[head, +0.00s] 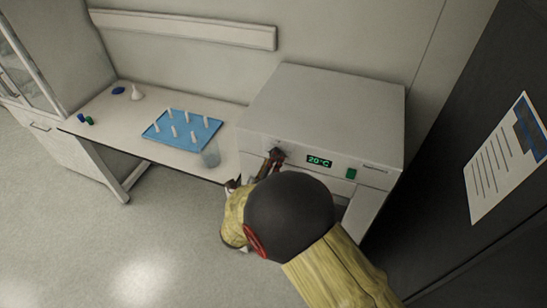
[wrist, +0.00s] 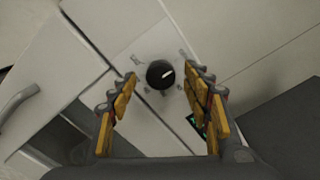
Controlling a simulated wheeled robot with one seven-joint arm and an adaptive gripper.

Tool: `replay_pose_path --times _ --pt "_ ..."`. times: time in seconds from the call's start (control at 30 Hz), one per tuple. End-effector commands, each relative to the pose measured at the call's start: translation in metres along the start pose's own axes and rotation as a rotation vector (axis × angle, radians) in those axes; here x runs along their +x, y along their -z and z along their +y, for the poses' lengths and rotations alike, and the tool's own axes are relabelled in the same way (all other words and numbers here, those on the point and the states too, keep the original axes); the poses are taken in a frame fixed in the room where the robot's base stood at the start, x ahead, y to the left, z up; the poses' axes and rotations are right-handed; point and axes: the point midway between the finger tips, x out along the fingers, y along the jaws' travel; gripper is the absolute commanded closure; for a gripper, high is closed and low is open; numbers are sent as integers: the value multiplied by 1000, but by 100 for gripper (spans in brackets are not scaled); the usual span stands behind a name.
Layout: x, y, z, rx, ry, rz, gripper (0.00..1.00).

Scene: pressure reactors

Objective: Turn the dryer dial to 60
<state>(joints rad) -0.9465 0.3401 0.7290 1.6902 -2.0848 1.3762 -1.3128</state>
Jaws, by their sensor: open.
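The dryer (head: 325,105) is a pale grey box at the right end of the bench. Its green display (head: 319,161) reads 20°C. The dial is a round black knob with a white pointer mark; it shows whole in the wrist view (wrist: 160,74), with small markings around it. In the head view the dial is mostly hidden by my gripper (head: 275,158). In the wrist view my gripper (wrist: 158,98) is open, its yellow-padded fingers on either side of the dial. I see a gap between each finger and the dial.
A green button (head: 351,174) is right of the display. A blue rack (head: 183,148) with several white pegs and a clear beaker (head: 210,155) stand on the bench left of the dryer. A dark panel with a paper notice (head: 505,160) stands at the right. The floor at left is clear.

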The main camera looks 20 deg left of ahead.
Motion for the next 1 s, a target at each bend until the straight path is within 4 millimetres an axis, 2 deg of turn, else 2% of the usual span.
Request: replay_pose_path --times 0.2,0.5,1.0 --pt "20 1 0 0 1 1 51" --pt "22 0 0 0 0 1 51" --pt "22 0 0 0 0 1 78"
